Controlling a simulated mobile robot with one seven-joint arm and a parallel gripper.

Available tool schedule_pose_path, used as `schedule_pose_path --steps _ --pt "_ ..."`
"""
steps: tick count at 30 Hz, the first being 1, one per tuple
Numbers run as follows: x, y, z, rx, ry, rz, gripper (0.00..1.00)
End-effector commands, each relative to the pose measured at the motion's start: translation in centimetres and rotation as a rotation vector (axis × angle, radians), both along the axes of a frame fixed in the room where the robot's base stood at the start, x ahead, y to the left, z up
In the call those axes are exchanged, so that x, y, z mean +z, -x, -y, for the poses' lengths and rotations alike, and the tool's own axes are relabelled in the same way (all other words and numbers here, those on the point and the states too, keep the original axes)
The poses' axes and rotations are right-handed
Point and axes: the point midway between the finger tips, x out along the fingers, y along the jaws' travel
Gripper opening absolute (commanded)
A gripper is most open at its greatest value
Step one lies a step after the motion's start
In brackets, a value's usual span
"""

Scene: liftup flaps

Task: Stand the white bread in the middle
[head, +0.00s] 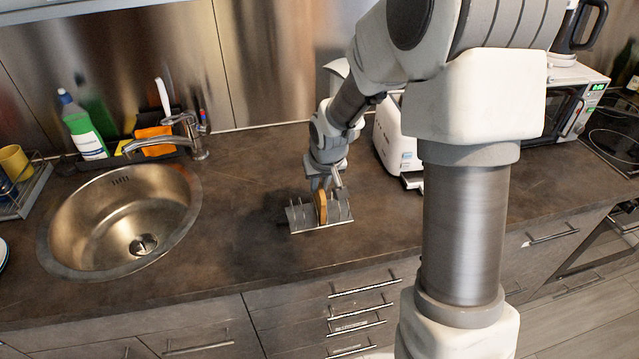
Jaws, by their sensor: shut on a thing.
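A slice of bread (320,207) with a tan-brown edge stands upright in the middle of a metal toast rack (305,228) on the dark counter. It is seen nearly edge-on, so its white face hardly shows. My gripper (325,187) points down over the rack and is shut on the top of the slice. The fingertips are small here and partly hidden by the wrist. I cannot tell whether the slice's lower edge touches the rack's base.
A white toaster (393,138) stands close behind and right of the rack, partly hidden by my arm. A round sink (120,220) with a faucet lies to the left. The counter (245,190) between sink and rack is clear. The counter's front edge runs just before the rack.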

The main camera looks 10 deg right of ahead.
Motion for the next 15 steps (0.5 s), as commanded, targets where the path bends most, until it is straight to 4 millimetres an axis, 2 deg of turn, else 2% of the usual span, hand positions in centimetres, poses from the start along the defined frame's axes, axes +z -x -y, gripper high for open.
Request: schedule_pose_path --steps 7,8,9,13,15 --pt "-0.04 0.0 0.0 0.0 0.0 0.0 0.0" --pt "-0.04 0.0 0.0 0.0 0.0 0.0 0.18" --pt "-0.04 0.0 0.0 0.0 0.0 0.0 0.25" --pt "-0.04 -0.01 0.0 0.0 0.0 0.0 0.49" --pt "-0.04 0.0 0.0 0.0 0.0 0.0 0.51"
